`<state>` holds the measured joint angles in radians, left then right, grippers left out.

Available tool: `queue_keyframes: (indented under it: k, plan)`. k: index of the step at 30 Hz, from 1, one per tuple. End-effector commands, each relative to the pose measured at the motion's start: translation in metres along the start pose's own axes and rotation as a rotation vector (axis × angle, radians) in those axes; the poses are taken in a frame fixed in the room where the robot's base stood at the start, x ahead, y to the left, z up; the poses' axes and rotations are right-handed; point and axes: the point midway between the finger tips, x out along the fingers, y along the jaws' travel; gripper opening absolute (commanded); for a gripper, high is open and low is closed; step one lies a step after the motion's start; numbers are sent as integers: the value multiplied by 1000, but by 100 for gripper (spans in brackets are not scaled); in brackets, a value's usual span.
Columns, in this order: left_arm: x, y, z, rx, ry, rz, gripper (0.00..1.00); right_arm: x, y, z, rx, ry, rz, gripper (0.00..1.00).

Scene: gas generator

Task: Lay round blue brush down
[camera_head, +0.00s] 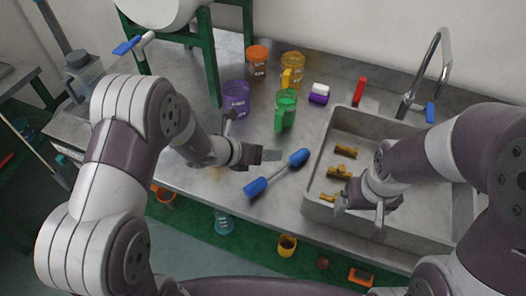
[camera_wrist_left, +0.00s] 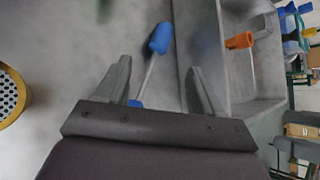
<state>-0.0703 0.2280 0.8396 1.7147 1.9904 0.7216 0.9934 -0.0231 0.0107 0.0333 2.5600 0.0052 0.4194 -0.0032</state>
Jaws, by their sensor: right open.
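The round blue brush (camera_head: 258,187) has blue ends joined by a thin pale handle. In the head view it lies at a slant on the metal counter, left of the sink. In the left wrist view one blue end (camera_wrist_left: 160,38) lies ahead of the fingers, and the handle runs back between them in the picture. My left gripper (camera_head: 253,140) is open beside the brush; its fingers (camera_wrist_left: 159,85) stand apart with nothing gripped. My right gripper (camera_head: 378,187) is open over the sink (camera_head: 412,226), apart from the brush.
Several brass pieces (camera_head: 345,150) lie in the sink. A tap (camera_head: 443,55) rises behind it. Bare counter lies behind the brush's right end.

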Motion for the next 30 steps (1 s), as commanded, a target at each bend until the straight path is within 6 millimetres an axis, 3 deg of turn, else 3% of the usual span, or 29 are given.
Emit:
queue_keyframes:
  k: [5, 8, 15, 21, 30]
  plan:
    - [-3, 0, 0, 0, 0, 0, 68, 0, 0, 0, 0, 0, 0, 89]
    - [-18, 0, 1, 0, -3, 2, 68, 0, 0, 0, 0, 0, 0, 89]
    - [-84, 0, 2, -1, -5, 4, 68, -5, 0, -1, 0, 0, 0, 89]
    - [-120, 0, 1, -1, -3, 2, 68, -8, 0, -1, 0, 0, 0, 89]
    - [-128, 0, -1, 0, 0, 0, 68, -8, 0, -1, 0, 0, 0, 89]
